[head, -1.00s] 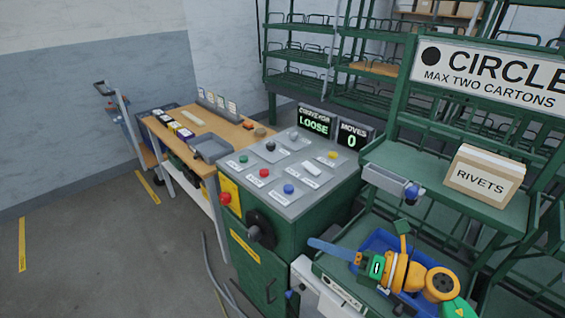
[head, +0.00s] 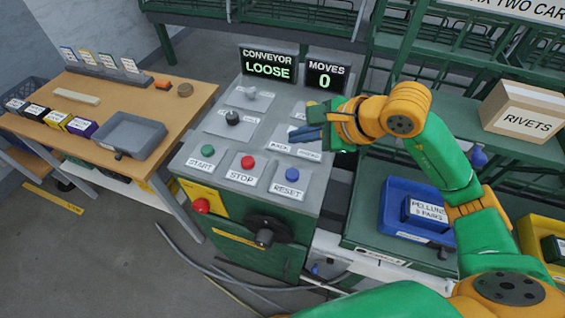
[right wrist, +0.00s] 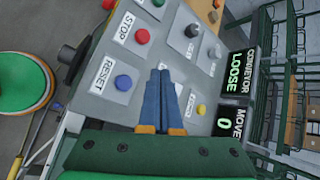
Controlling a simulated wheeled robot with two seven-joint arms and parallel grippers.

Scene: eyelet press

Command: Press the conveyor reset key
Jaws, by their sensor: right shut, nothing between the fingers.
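The conveyor reset key is a round blue button (head: 292,174) above a RESET label, at the front right of the grey console panel (head: 225,180). It also shows in the right wrist view (right wrist: 123,82), left of my fingertips. My right gripper (head: 300,137) is shut and empty. Its blue fingers are over the right part of the panel, beyond the reset key in the head view and apart from it. The fingers hide part of the panel's right side. The display (head: 268,66) reads CONVEYOR LOOSE. My left gripper is not in view.
A red STOP button (head: 247,162) and a green START button (head: 207,150) sit left of the key. Black (head: 232,117) and grey (head: 250,92) knobs stand behind. A blue bin (head: 392,222) is to the right, a wooden bench (head: 190,100) to the left.

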